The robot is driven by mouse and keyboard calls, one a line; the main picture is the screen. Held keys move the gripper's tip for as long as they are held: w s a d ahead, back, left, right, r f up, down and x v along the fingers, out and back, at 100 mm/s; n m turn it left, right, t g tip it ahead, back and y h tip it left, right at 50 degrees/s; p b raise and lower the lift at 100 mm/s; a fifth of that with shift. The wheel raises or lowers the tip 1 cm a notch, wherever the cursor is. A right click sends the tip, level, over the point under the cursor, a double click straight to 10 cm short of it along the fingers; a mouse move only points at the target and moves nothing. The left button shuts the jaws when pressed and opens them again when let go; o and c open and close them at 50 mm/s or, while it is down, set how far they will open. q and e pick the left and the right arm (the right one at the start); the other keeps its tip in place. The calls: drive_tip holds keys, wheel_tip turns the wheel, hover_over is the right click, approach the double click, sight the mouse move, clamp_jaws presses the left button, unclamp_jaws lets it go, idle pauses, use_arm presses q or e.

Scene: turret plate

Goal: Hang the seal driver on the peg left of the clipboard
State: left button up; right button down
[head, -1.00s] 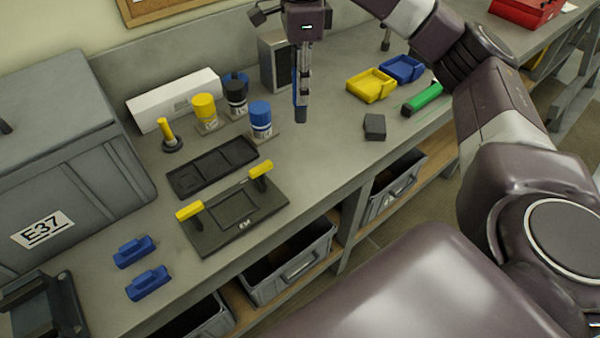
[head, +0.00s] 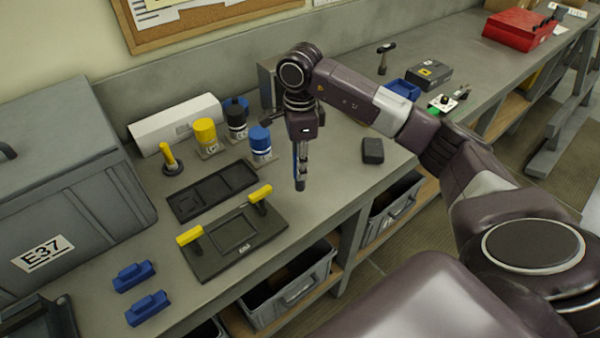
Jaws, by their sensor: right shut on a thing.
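My right gripper (head: 302,155) points down above the bench, in front of the blue-capped bottle. It is shut on a narrow, upright thing with a blue part (head: 299,182), likely the seal driver. The fingers hide much of it, and its lower end appears clear of the bench. I cannot make out the clipboard or the peg. My left gripper is not in view.
The bench holds a dark plate with yellow handles (head: 235,243), a black tray (head: 212,191), bottles (head: 205,137) and a small dark block (head: 372,151). A grey E37 case (head: 90,190) stands left. A corkboard (head: 205,22) hangs on the wall.

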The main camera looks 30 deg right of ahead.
wheel_tip(320, 180, down, 4)
drive_tip(key=shift+f+p, duration=0.1)
drive_tip(key=shift+p, duration=0.65)
drive_tip(key=shift+f, duration=0.2)
drive_tip(key=shift+f, duration=0.25)
drive_tip(key=c, duration=1.6)
unclamp_jaws()
